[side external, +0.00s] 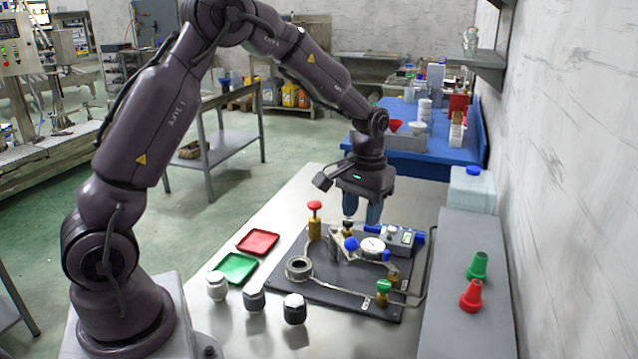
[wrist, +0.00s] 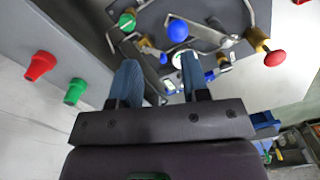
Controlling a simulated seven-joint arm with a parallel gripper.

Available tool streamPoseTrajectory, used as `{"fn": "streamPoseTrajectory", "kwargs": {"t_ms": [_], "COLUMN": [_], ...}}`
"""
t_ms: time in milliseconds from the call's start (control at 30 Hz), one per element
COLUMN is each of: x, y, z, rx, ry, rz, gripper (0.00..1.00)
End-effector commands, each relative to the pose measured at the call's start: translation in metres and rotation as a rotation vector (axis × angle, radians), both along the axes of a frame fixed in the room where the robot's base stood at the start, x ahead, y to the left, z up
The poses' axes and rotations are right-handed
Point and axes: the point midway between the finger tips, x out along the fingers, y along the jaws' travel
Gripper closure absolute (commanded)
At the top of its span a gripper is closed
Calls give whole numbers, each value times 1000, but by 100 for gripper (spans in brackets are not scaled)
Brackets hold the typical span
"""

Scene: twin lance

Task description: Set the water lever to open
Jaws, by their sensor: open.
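I cannot tell for sure which part is the water lever. My gripper (side external: 361,219) is open and empty, pointing down above the back part of the plate. In the wrist view its two blue fingers (wrist: 160,64) are apart, with the gauge area beyond them. The fingers hide some of the fittings.
A red-topped valve (side external: 314,220) stands at the plate's back left and a green-topped valve (side external: 383,292) at its front right. Red (side external: 258,242) and green (side external: 237,268) trays lie left. Red (side external: 471,296) and green (side external: 478,266) cones stand on a grey ledge at right, near the wall.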

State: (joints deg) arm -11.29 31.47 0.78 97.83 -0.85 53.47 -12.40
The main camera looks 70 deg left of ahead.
Motion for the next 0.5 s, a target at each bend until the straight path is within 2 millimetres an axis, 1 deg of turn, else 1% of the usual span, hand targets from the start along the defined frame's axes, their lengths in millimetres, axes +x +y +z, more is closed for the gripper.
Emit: {"fn": "streamPoseTrajectory", "kwargs": {"t_ms": [33,100,500], "x": [-6,-15,-69], "y": [-4,-8,-34], "z": [10,19,71], "rx": [2,3,18], "ry": [-11,-20,-99], "rz": [-18,-43,-172], "gripper": [58,58,58]}}
